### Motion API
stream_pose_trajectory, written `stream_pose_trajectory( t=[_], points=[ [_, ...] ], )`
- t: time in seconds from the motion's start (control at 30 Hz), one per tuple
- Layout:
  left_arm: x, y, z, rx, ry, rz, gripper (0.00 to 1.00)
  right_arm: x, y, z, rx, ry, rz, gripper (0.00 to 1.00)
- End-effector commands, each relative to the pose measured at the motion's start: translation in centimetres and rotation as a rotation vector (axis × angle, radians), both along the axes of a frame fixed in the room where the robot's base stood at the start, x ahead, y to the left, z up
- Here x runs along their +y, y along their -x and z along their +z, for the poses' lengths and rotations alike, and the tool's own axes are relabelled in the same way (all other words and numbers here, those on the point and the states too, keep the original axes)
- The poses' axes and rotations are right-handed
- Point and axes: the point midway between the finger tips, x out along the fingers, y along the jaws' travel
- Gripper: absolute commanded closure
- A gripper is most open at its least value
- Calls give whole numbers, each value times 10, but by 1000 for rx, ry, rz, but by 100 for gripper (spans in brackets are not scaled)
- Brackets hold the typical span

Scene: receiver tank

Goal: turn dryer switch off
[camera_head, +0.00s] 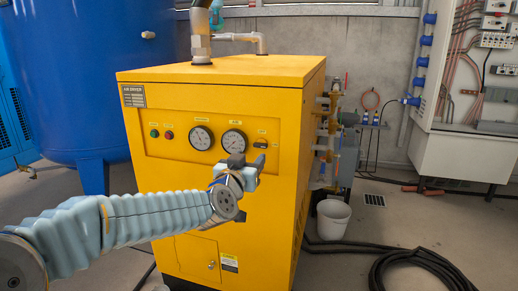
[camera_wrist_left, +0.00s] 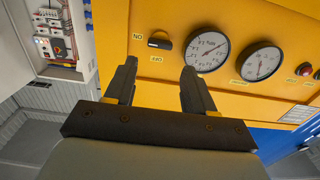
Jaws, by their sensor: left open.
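The yellow air dryer (camera_head: 220,77) stands in the middle of the head view. Its dryer switch (camera_head: 260,145) is a small dark knob at the right end of the front panel. In the left wrist view, which is turned over, the switch (camera_wrist_left: 160,43) is a black handle lying roughly sideways, with small labels beside it. My left gripper (camera_head: 248,164) is in front of the panel, just below the switch. In the left wrist view its two dark fingers (camera_wrist_left: 159,70) are open and empty, with the switch beyond the gap between their tips, apart from them. My right gripper is not in view.
Two round gauges (camera_head: 201,138) (camera_head: 234,141) and green and red buttons (camera_head: 154,133) sit left of the switch. A blue tank (camera_head: 85,80) stands at left. Pipes and valves line the dryer's right side, near a white bucket (camera_head: 333,217) and black hose (camera_head: 425,262).

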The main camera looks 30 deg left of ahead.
Motion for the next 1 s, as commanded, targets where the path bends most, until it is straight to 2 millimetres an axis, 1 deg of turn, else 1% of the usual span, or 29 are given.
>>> stream_pose_trajectory(
  t=[0.03, 0.2, 0.3, 0.4, 0.57, 0.8, 0.87, 1.0],
  points=[
    [2, -13, -1, 3, 2, -1, 46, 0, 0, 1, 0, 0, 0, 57],
    [11, -50, -1, 3, 2, -1, 46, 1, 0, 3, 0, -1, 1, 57],
    [15, -67, -1, 3, 2, -1, 46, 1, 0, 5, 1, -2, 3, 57],
    [18, -79, -1, 3, 1, -2, 46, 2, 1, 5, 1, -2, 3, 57],
    [20, -87, -1, 2, 1, -1, 46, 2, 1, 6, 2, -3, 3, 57],
    [20, -87, -1, 2, 1, -1, 46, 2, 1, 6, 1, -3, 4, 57],
    [20, -87, -1, 2, 1, -1, 53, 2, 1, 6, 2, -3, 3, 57],
    [20, -87, -1, 2, 1, -2, 75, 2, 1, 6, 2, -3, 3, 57]
  ],
)
